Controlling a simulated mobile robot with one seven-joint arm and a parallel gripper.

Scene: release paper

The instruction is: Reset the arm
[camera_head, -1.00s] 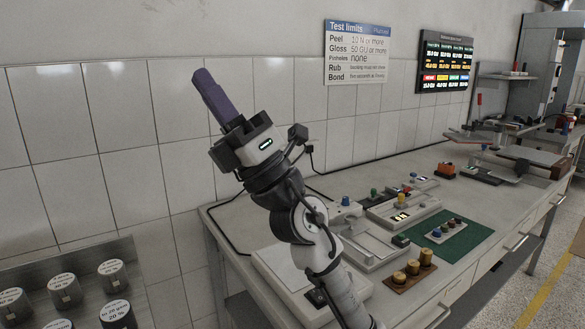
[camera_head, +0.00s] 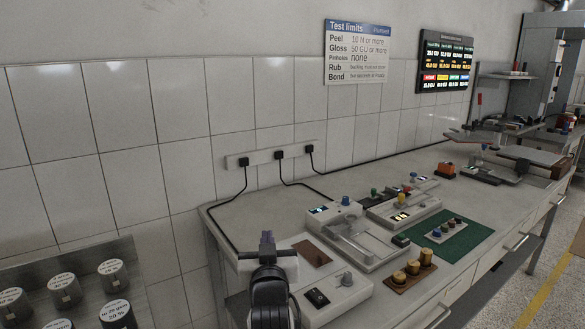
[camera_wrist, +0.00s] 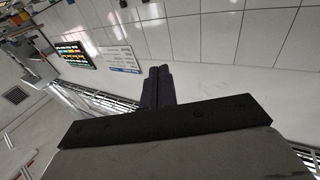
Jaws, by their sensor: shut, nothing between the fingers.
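My gripper (camera_head: 267,242) is low in the head view, in front of the left end of the workbench (camera_head: 225,213), with its fingers pointing away from the camera. In the wrist view my gripper (camera_wrist: 157,86) shows its two dark purple fingers side by side, touching, with nothing between them. The wall and the posted sign lie beyond the fingertips there. The arm behind the gripper is mostly below the head view's lower edge.
A white device with a brown patch (camera_head: 312,252) stands close right of my gripper. Brass weights (camera_head: 413,267) on a brown board and a green mat (camera_head: 462,240) lie farther right. A rack of labelled cylinders (camera_head: 66,290) is at lower left. A socket strip (camera_head: 262,157) is on the wall.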

